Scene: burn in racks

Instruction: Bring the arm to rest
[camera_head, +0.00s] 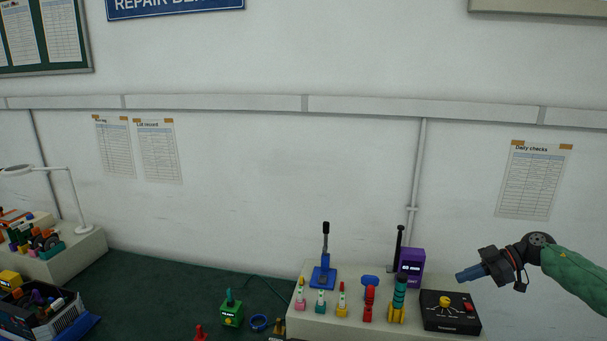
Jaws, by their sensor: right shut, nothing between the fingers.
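My right gripper (470,274) comes in from the right edge on a green-sleeved arm (575,273). Its blue fingers are shut with nothing between them. It points left, in front of the wall and above a black control box (450,311) with a yellow knob and a red button. It looks apart from the box. My left gripper is not in view.
A light bench (300,327) holds several coloured tools, a blue lever press (323,272) and a purple device (411,265). A green box (232,312) is left of it. A white lamp (76,205) and a full crate (40,312) are at far left.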

